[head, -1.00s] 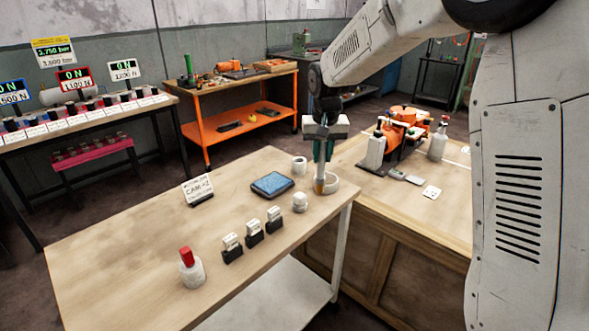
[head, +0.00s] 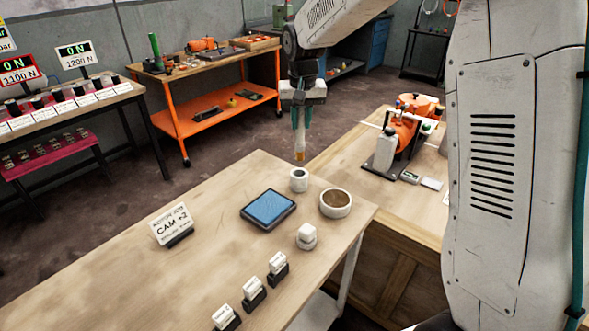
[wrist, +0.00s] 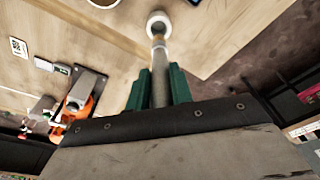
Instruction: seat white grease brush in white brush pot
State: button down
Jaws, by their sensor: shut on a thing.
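My gripper (head: 300,125) is shut on the white grease brush (wrist: 159,70), its green fingers (wrist: 158,88) on either side of the handle. The brush hangs upright with its tan tip (head: 300,156) down; most of the handle is hidden by the fingers in the head view. The white brush pot (head: 299,182) is a small white cylinder with a dark round opening, standing on the table's far right part. The tip shows just above the pot's rim and apart from it. In the wrist view the brush end points at the pot (wrist: 151,27).
A wide white bowl with brown contents (head: 335,209) stands right of the pot. A blue pad (head: 268,207) lies left, a white knobbed jar (head: 306,240) nearer. A CAM +2 sign (head: 171,223) and several small black-and-white blocks (head: 254,293) also stand on the table.

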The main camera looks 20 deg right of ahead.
aim_at(300, 144)
notch_tip(300, 144, down, 6)
jog(key=shift+w+a+r, duration=0.15)
jog(key=shift+r, duration=0.05)
jog(key=shift+f, duration=2.05)
jog(key=c, duration=1.2)
grip_release()
jog(key=shift+c, duration=0.2)
